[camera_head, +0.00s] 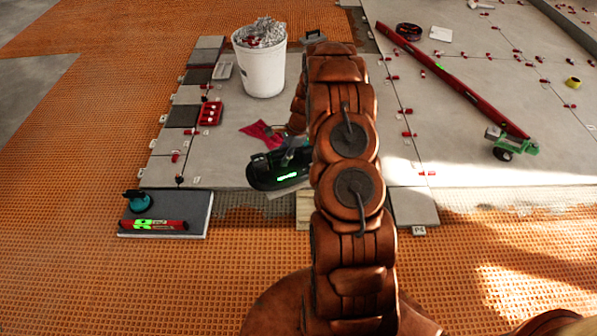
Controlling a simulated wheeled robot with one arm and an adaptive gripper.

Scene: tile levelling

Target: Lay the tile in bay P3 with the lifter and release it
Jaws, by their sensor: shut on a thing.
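My gripper (291,150) is shut on a black lifter (262,178) with green lights, near the front edge of the laid grey tiles. My copper arm hides much of the gripper. A pale edge (287,191) shows just under the lifter; I cannot tell whether it is a tile held by it or how it sits. A strip of grey combed mortar (245,204) runs along the front of the laid tiles. A label P4 (419,230) stands at the front right; no P3 label is readable, and my arm covers the area left of P4.
A white bucket (263,72), a red cloth (262,133) and a red tray (210,113) lie on the tiles. A long red level (455,80) and a green wheeled tool (511,143) are at right. A slab (203,204) at front left bears a small level and turquoise cup.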

